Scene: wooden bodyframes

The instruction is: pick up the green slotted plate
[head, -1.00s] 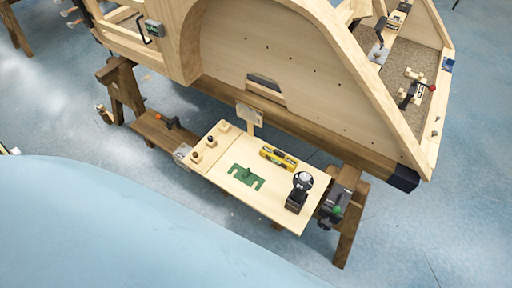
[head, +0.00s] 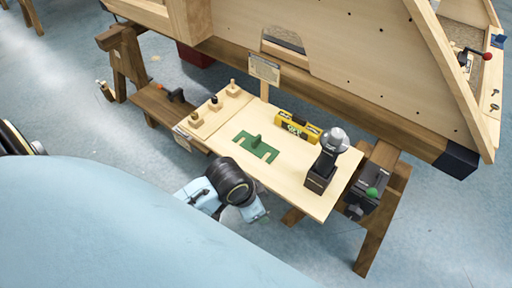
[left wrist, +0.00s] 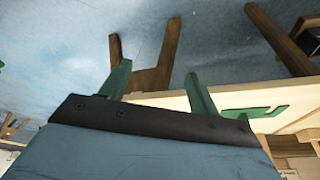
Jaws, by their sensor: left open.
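The green slotted plate (head: 268,152) lies flat on a pale wooden worktop (head: 300,200) in the head view, with an upright green knob on it. It also shows at the right in the left wrist view (left wrist: 264,111), on the board. My left gripper (left wrist: 157,76) is open in the left wrist view, its two green fingers apart with nothing between them. The plate is to the right of the fingers, apart from them. In the head view a blue and black arm part of mine is at the worktop's near edge; its fingers are not discernible there. My right gripper is not in view.
On the worktop stand a yellow boxed tool (head: 298,127) behind the plate, a black drill-like tool (head: 324,165) to the right, and small knobbed blocks (head: 214,103) at left. A small sign (head: 264,68) stands behind. A large wooden frame (head: 350,70) rises beyond.

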